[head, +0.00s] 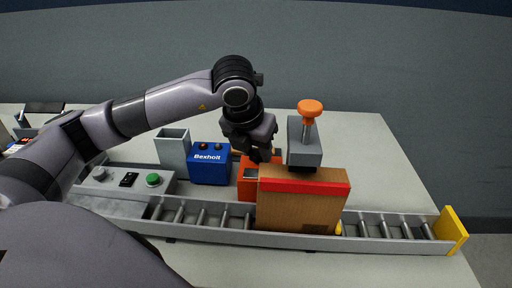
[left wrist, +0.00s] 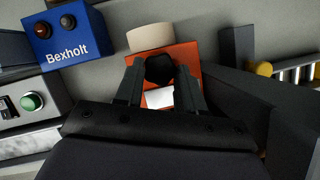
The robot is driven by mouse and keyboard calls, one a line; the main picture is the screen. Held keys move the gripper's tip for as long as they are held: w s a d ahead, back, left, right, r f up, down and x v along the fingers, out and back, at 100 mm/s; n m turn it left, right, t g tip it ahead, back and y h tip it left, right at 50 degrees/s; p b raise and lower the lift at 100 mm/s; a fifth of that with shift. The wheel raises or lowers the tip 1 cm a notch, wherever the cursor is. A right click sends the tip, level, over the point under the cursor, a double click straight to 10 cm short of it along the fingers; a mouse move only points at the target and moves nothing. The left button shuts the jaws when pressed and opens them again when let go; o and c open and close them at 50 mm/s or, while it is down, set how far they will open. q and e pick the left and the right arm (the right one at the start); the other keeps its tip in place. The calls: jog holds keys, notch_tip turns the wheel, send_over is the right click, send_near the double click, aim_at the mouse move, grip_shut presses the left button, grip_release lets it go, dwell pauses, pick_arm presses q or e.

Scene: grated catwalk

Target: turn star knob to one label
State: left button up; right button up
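An orange box (head: 246,183) stands behind the conveyor, partly hidden by a wooden-looking block. In the left wrist view the orange box (left wrist: 203,78) carries a black knob (left wrist: 160,69) and a white plate (left wrist: 159,98) in front of it. No label text is readable. My left gripper (head: 262,153) is above the box, pointing down. In the left wrist view my left gripper (left wrist: 160,75) has its fingers apart, one on each side of the knob, with a little orange showing between. The knob is hidden in the head view. My right gripper is not in view.
A blue Bexholt box (head: 209,165) stands left of the orange box. A brown block with a red band (head: 305,208) sits on the roller conveyor (head: 390,228) in front. A grey device with an orange knob (head: 310,108) stands close right. The table's right side is clear.

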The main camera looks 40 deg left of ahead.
pick_arm(q)
jog(key=c, duration=0.4)
jog(key=shift+c, duration=0.2)
